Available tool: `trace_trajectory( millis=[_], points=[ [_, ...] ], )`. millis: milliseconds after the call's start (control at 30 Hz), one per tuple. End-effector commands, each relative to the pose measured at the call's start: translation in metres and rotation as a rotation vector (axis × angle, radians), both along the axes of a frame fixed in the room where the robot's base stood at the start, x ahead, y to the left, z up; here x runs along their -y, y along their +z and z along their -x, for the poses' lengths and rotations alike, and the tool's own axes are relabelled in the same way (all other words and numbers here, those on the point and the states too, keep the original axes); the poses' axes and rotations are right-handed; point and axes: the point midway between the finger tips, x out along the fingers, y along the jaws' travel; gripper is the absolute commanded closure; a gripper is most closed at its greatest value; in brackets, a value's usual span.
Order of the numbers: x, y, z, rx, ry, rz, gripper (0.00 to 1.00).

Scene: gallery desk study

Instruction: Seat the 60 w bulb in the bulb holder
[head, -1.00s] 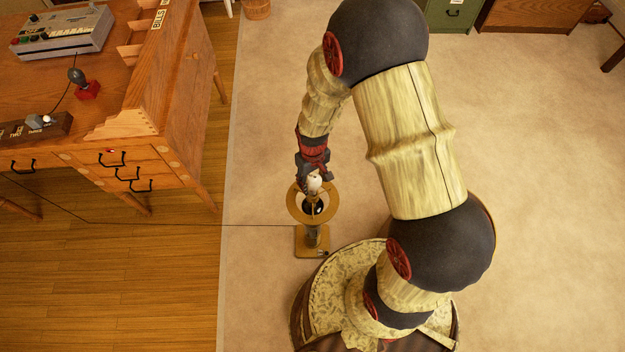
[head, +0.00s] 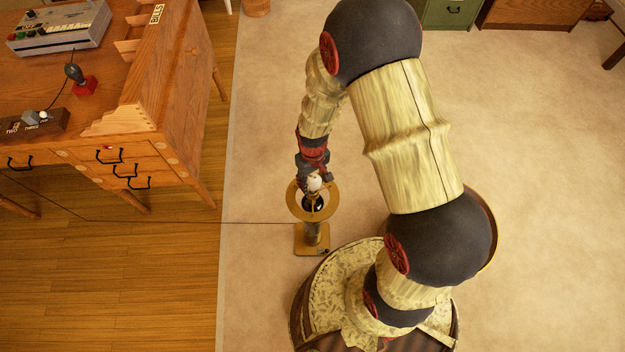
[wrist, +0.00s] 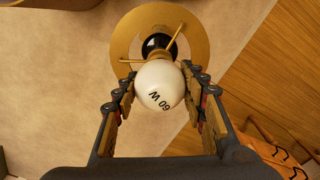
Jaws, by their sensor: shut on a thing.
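The white bulb marked 60 W (wrist: 160,86) is between the fingers of my gripper (wrist: 160,98) in the wrist view. In the head view the bulb (head: 314,183) shows as a small white shape at the end of my gripper (head: 315,176). My gripper is shut on the bulb. The bulb holder has a brass ring (head: 293,205) with thin spokes and a dark socket (head: 314,203), on a post with a square brass base (head: 301,246). The dark socket (wrist: 157,44) shows just past the bulb in the wrist view. I cannot tell whether bulb and socket touch.
A thin cord (head: 200,221) runs across the floor to the holder. The carpet at right is open.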

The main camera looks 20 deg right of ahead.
Motion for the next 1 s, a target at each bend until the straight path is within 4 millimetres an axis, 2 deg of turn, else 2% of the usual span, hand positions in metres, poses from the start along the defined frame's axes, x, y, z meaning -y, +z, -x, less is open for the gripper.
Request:
trace_trajectory(
  millis=[267, 567, 600, 933, 1000],
  points=[
    [0.0, -0.0079, -0.0001, 0.001, 0.0, 0.0, 0.74],
    [0.0, -0.0081, -0.0002, 0.001, 0.0, 0.0, 0.74],
    [0.0, -0.0081, -0.0002, 0.001, 0.0, 0.0, 0.56],
    [0.0, -0.0081, -0.0001, 0.001, 0.0, 0.0, 0.37],
    [0.0, -0.0082, -0.0001, 0.0, 0.0, 0.0, 0.37]
  ],
)
